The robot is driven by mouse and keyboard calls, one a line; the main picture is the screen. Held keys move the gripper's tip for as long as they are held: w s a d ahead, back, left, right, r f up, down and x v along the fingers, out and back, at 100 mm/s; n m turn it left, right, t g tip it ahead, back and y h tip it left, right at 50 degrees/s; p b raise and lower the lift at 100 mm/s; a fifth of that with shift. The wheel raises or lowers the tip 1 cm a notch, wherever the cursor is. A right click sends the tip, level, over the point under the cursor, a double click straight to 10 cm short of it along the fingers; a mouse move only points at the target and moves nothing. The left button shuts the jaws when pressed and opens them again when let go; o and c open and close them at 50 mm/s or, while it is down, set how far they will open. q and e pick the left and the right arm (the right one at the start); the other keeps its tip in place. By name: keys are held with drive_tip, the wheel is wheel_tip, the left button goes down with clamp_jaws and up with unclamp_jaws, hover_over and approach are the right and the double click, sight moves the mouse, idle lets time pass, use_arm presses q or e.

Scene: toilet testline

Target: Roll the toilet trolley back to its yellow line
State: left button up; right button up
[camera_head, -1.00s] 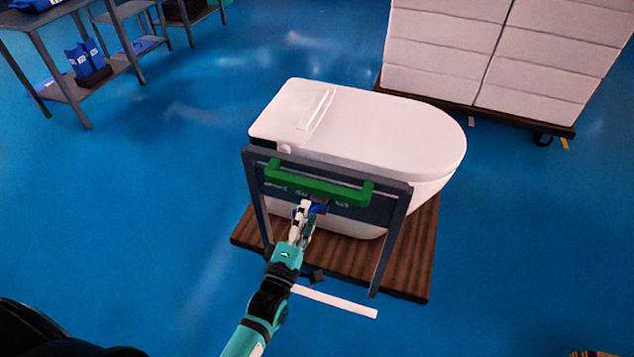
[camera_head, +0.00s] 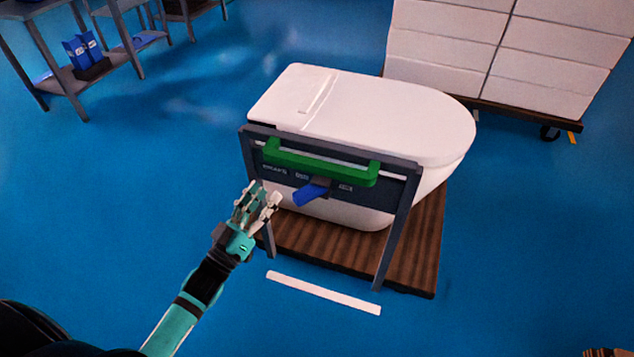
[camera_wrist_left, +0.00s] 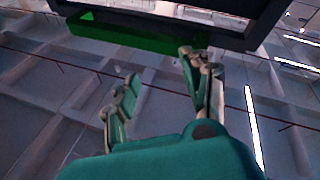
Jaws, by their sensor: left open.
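The toilet trolley stands in the middle of the head view. It has a brown ribbed wooden base (camera_head: 415,262), a dark grey frame (camera_head: 397,232) and a green handle bar (camera_head: 320,167). A white toilet (camera_head: 390,118) sits on it. A blue lever (camera_head: 311,193) sits on the frame's panel below the green bar. My left gripper (camera_head: 263,192) is open and empty, just left of the lever and apart from it. In the left wrist view the open fingers (camera_wrist_left: 162,72) are below the green bar (camera_wrist_left: 125,35). My right gripper is not in view.
A white strip (camera_head: 323,292) lies on the blue floor in front of the trolley. A grey shelf (camera_head: 70,95) stands at the back left. The floor between is clear.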

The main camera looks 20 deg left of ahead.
sight(308, 169)
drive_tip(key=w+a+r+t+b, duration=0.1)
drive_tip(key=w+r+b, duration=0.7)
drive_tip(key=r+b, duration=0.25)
use_arm(q)
drive_tip(key=w+d+m+g+h, duration=0.2)
drive_tip(key=w+m+h, duration=0.1)
drive_tip(key=m, duration=0.7)
drive_tip(key=w+d+r+m+g+h+p, duration=0.1)
drive_tip(key=w+d+m+g+h, duration=0.1)
drive_tip(key=m, duration=0.8)
drive_tip(key=w+d+r+m+g+h, duration=0.1)
drive_tip(key=w+d+m+g+h, duration=0.2)
drive_tip(key=m, duration=0.7)
drive_tip(key=shift+w+d+r+g+h, duration=0.15)
drive_tip(key=shift+w+g, duration=0.1)
drive_tip(key=shift+w, duration=0.15)
drive_tip(key=shift+w+d+r+g+h, duration=0.15)
drive_tip(key=shift+w+g, duration=0.1)
drive_tip(key=shift+w, duration=0.15)
drive_tip(key=shift+w+d+f, duration=0.1)
drive_tip(key=shift+w+d, duration=0.35)
drive_tip(key=shift+d, duration=0.1)
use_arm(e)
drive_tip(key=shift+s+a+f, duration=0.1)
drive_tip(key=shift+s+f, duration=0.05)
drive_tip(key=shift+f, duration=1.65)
use_arm(q)
drive_tip(key=shift+c, duration=0.2)
clamp_jaws()
